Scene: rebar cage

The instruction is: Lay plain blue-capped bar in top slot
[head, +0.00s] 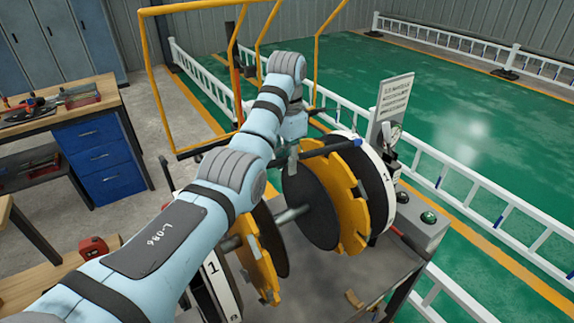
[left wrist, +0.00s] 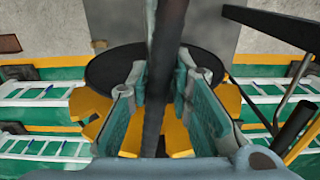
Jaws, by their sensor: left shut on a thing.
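The bar (head: 322,149) is dark, with a blue cap (head: 357,142) at its right end. My left gripper (head: 292,153) is shut on it and holds it near the upper rim of the right yellow notched disc (head: 351,200). In the left wrist view, the bar (left wrist: 165,75) runs between both fingers, with the yellow disc behind them. The left yellow notched disc (head: 251,256) is partly hidden by my left arm, as is the bar's left part. I cannot tell whether the bar touches a slot. My right gripper is not in view.
A grey shaft (head: 292,214) joins the discs above a grey bench. An orange frame (head: 150,60) stands behind. A control box (head: 425,217) with green buttons and a sign (head: 394,97) stand right. A workbench (head: 85,115) is left. White railings border the green floor.

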